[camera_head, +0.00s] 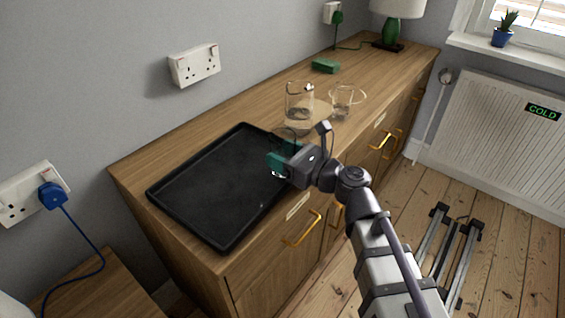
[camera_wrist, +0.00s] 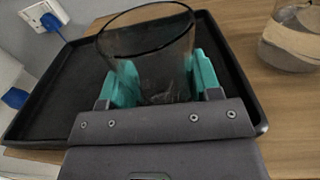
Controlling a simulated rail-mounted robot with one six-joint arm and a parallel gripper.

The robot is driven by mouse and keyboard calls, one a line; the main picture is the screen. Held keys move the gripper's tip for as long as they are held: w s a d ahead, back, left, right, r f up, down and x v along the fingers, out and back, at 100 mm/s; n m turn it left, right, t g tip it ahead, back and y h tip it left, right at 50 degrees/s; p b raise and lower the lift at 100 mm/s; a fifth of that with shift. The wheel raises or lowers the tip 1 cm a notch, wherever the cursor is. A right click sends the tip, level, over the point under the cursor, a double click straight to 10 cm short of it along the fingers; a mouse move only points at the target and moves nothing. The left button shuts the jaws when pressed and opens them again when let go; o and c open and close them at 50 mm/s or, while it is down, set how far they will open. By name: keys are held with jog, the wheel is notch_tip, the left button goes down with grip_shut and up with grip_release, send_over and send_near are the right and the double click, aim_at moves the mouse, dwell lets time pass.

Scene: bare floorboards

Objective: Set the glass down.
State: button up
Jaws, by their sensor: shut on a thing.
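A clear glass (camera_wrist: 150,62) stands upright between the teal fingers of my gripper (camera_wrist: 163,82) in the wrist view. My gripper is shut on it, and it looks empty. In the head view my gripper (camera_head: 280,164) is at the right edge of the black tray (camera_head: 205,185). There the glass (camera_head: 286,134) shows only faintly behind the gripper. The tray (camera_wrist: 38,98) spreads behind and below the glass in the wrist view. The base of the glass is hidden, so I cannot tell whether it touches anything.
A clear jug (camera_head: 299,99) holding some liquid stands right of the tray, with another glass vessel (camera_head: 342,103) beside it. A green box (camera_head: 325,66) and a lamp (camera_head: 391,28) are farther back on the wooden sideboard (camera_head: 385,62). The tray's visible surface is clear.

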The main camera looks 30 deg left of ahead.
jog(key=o, duration=1.1)
jog(key=shift+r, duration=0.1)
jog(key=shift+d, duration=0.25)
jog(key=w+d+f+n+h, duration=0.1)
jog(key=d+f+n+h, duration=0.5)
jog(key=d, duration=1)
jog(key=w+d+f+n+h, duration=0.1)
jog(key=d+f+n+h, duration=0.5)
jog(key=d, duration=1)
jog(key=w+d+f+n+h, duration=0.1)
jog(key=d+f+n+h, duration=0.5)
jog(key=d, duration=1)
jog(key=shift+n+g, duration=0.3)
jog(key=shift+n, duration=0.1)
jog(key=r+p, duration=1.5)
jog(key=r, duration=0.1)
jog(key=r+p, duration=0.8)
jog(key=shift+s+a+r+p, duration=0.15)
jog(key=shift+a+r+p, duration=0.05)
jog(key=shift+a+p, duration=0.15)
